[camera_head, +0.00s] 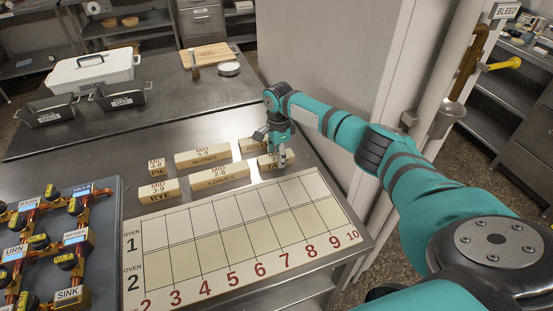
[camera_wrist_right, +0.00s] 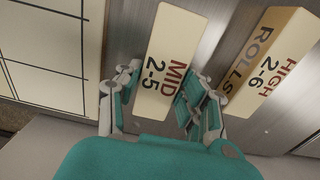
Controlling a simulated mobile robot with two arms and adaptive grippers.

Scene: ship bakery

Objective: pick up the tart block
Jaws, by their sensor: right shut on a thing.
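The tart block is a small pale wooden block (camera_head: 265,163) at the right end of the front row of blocks, just behind the oven chart. My right gripper (camera_head: 279,158) is over it and partly hides its front label. I cannot tell whether the block is off the table. My left gripper is not in view.
The rolls block (camera_wrist_right: 270,65) lies close beside it, also seen in the back row. Scones (camera_head: 203,156), loaves (camera_head: 220,176), pie (camera_head: 157,166) and rye (camera_head: 158,190) blocks stand to the left. The oven chart (camera_head: 235,215) lies in front. A wall panel rises behind.

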